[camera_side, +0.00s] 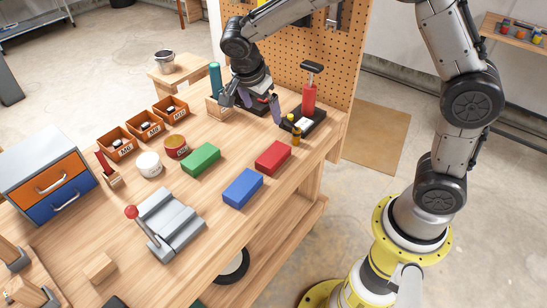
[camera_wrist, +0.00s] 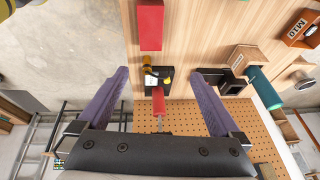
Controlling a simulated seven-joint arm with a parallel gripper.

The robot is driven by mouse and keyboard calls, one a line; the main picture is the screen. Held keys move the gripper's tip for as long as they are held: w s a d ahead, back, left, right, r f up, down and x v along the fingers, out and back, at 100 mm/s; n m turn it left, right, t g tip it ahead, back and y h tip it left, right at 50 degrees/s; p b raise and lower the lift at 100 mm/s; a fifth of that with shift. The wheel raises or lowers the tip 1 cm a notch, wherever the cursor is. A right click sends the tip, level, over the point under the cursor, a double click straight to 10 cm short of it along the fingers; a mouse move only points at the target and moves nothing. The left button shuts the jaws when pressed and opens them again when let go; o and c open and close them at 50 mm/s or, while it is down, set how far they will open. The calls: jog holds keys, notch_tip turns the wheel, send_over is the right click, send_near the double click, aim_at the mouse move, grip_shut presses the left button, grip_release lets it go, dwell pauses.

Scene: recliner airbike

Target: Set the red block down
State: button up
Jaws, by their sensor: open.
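The red block (camera_side: 273,158) lies flat on the wooden workbench, to the right of the blue block (camera_side: 243,188) and green block (camera_side: 201,159). My gripper (camera_side: 262,110) is toward the back of the bench, apart from the red block. In the wrist view its purple fingers (camera_wrist: 160,73) are spread wide with nothing held between them.
A red-handled tool (camera_side: 309,97) stands on a black base near my gripper, with small yellow items (camera_side: 296,135) beside it. A teal cylinder (camera_side: 215,78) stands left of the gripper. A pegboard (camera_side: 290,60) rises behind. Orange bins (camera_side: 144,129) stand left; a grey vise-like fixture (camera_side: 168,222) is front left.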

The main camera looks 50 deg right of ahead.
jog(key=g, duration=0.1)
send_near(273, 154)
jog(key=f, duration=0.1)
jog(key=d+f, duration=0.1)
jog(key=shift+w+d+f+n, duration=0.2)
jog(key=shift+f+n, duration=0.1)
jog(key=shift+f, duration=0.05)
jog(key=x, duration=0.5)
jog(key=shift+s+f, duration=0.15)
jog(key=shift+s, duration=0.1)
jog(key=shift+f, duration=0.25)
jog(key=shift+f, duration=0.2)
grip_shut()
dwell(0.4)
jog(key=shift+w+r, duration=0.1)
jog(key=shift+r, duration=0.05)
